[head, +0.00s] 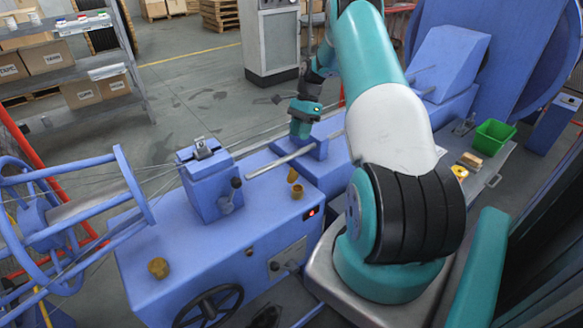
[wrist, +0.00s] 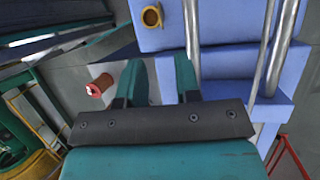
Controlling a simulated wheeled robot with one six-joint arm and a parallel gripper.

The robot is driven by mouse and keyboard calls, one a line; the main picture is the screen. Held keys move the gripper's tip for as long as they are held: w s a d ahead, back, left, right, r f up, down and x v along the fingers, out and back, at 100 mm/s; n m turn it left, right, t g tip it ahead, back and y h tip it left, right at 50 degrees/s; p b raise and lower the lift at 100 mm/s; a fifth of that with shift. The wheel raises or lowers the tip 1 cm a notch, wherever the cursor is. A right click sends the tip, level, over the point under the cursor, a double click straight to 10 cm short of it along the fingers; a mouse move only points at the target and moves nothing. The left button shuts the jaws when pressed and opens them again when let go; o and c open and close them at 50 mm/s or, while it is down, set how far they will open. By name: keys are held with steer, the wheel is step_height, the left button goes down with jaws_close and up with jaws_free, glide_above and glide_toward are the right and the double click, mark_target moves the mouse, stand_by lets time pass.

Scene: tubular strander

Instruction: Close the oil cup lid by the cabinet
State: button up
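Small brass oil cups show on the blue machine in the head view. One cup (head: 158,268) sits at the front left of the housing. Another (head: 297,191) stands near its right end, with a second brass piece (head: 292,175) just behind it; I cannot tell whether that piece is its raised lid. My gripper (head: 300,132) is beyond these, over the machine. In the wrist view my gripper (wrist: 158,80) has its two teal fingers apart with nothing between them. A brass cup (wrist: 152,16) with a ring-like opening lies ahead of the fingertips, untouched.
A grey cabinet (head: 271,40) stands at the back. A metal rod (head: 290,158) and strands run across the machine near my arm. A green bin (head: 494,137) is at right. The wrist view shows metal bars (wrist: 280,50) and a reddish spool (wrist: 100,86).

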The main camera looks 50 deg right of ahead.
mark_target(292, 168)
steer(key=p+x, duration=0.3)
steer(key=x, duration=0.9)
steer(key=shift+a+f+p, duration=0.15)
steer(key=shift+f+p, duration=0.25)
jaws_close()
